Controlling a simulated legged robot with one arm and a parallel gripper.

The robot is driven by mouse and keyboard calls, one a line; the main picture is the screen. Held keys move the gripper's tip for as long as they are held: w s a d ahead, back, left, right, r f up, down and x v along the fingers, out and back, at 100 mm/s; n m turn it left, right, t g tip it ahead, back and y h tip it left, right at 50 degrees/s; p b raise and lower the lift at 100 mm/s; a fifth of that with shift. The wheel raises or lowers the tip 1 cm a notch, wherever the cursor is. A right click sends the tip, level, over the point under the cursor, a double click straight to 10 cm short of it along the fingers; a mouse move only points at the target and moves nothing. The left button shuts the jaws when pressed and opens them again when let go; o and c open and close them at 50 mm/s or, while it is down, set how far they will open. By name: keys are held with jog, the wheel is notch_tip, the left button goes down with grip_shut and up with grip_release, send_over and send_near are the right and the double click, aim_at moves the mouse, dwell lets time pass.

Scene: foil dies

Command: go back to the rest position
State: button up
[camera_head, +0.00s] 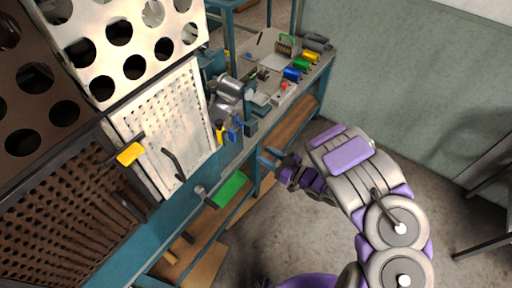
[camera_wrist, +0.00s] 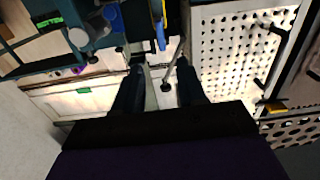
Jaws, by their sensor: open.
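My gripper (camera_head: 272,160) is in the head view beside the front edge of the workbench, at the end of my grey and purple arm. In the wrist view its two dark fingers (camera_wrist: 158,88) are spread apart. I see nothing held between them. The bench front and a perforated panel lie beyond the fingers in the wrist view.
The workbench (camera_head: 262,98) carries several coloured rolls, a metal machine (camera_head: 230,88) and small tools. A white perforated panel (camera_head: 150,120) with a yellow-handled part (camera_head: 130,154) stands at the left. A green box (camera_head: 230,188) sits below the bench edge. Bare floor (camera_head: 300,235) lies around my arm.

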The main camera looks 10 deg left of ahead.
jog(key=shift+v, duration=0.75)
